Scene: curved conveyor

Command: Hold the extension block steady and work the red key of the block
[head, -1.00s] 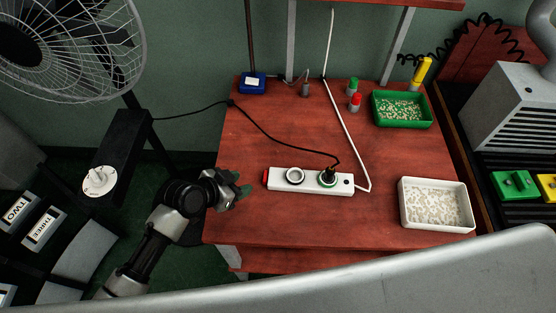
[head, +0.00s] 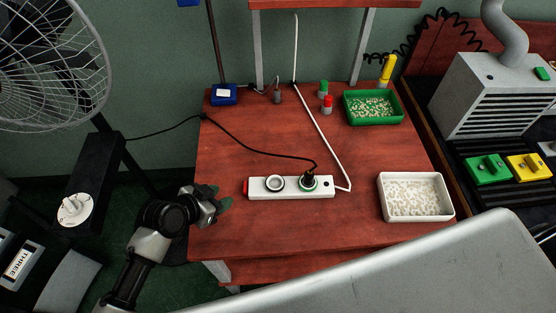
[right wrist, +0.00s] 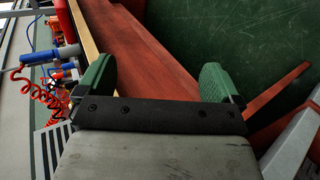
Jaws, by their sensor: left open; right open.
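The white extension block (head: 290,194) lies flat on the red-brown table in the head view. Its red key (head: 246,188) is at its left end. A black plug (head: 309,179) sits in the right socket; the left socket (head: 275,184) is empty. My left gripper (head: 222,201) is open and empty at the table's left edge, a short way left of the red key and apart from it. My right gripper (right wrist: 158,80) is open and empty in the right wrist view; the block does not show there.
A white tray (head: 414,216) and a green tray (head: 373,121) stand at the right of the table. Red (head: 327,106) and green-capped (head: 323,88) items stand at the back. A fan (head: 50,80) is at the left. Cords cross the table; its front is clear.

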